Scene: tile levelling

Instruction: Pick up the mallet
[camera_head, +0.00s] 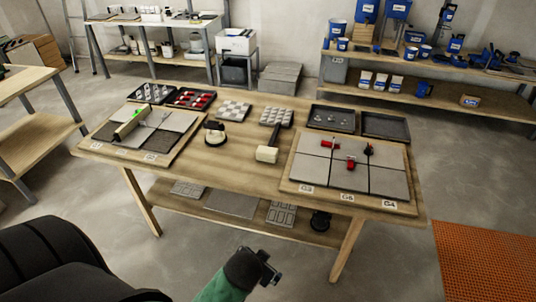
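The mallet lies on the wooden worktable (240,178). Its pale block head (267,154) points to the near side, and its dark handle (274,134) runs away toward the back. It lies left of the right tile board (290,180). My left gripper (269,271), on a green and black arm from the lower left, is in front of the table, well short of the mallet and apart from it. Its fingers are small and dark, so I cannot tell if they are open. My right gripper is not in view.
A round suction-cup tool (215,135) stands left of the mallet. The left board (158,157) carries tiles and a bar-shaped tool (130,123). Red pieces (330,143) sit on the right board's tiles. Dark trays and tile stacks line the back. Bare wood surrounds the mallet head.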

